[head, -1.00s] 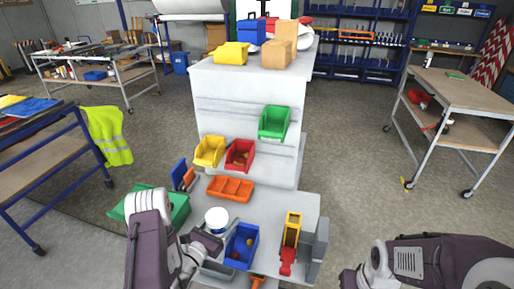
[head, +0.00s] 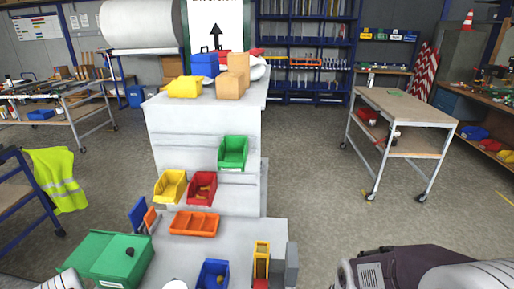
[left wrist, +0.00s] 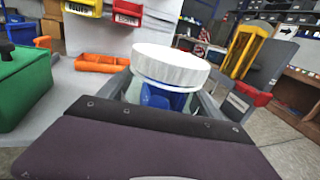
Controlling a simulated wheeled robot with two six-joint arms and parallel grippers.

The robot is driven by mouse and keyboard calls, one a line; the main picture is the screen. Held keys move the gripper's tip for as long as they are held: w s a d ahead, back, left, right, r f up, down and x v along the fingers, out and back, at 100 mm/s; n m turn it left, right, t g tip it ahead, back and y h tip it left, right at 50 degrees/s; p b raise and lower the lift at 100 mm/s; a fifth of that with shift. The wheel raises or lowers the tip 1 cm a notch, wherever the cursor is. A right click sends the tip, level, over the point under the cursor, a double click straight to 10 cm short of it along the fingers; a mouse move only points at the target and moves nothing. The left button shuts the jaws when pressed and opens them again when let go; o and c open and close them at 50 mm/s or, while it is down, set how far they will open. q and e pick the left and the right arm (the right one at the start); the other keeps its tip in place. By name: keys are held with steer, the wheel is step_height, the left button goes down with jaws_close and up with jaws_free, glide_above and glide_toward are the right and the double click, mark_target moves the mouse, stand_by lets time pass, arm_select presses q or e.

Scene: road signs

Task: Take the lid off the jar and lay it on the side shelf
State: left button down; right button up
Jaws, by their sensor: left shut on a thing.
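My left gripper (left wrist: 176,96) is shut on the jar below the lid, one grey finger on each side. In the head view only the top of the white lid (head: 176,284) shows, at the bottom edge. My left gripper is out of that view.
A grey bench (head: 235,240) holds an orange tray (head: 194,223), a blue bin (head: 212,275) and a yellow-and-red holder (head: 261,262). A green box (head: 110,258) stands left. Yellow (head: 170,187), red (head: 202,188) and green (head: 233,152) bins sit behind. A wheeled table (head: 407,112) stands right.

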arm_select(q)
steer(key=d, duration=0.1)
steer(key=s+d+r+m+h, duration=0.1)
steer(key=d+g+h, duration=0.1)
steer(key=shift+s+d+r+m, duration=0.2)
steer(key=shift+s+d+m, duration=0.1)
steer(key=shift+s, duration=0.1)
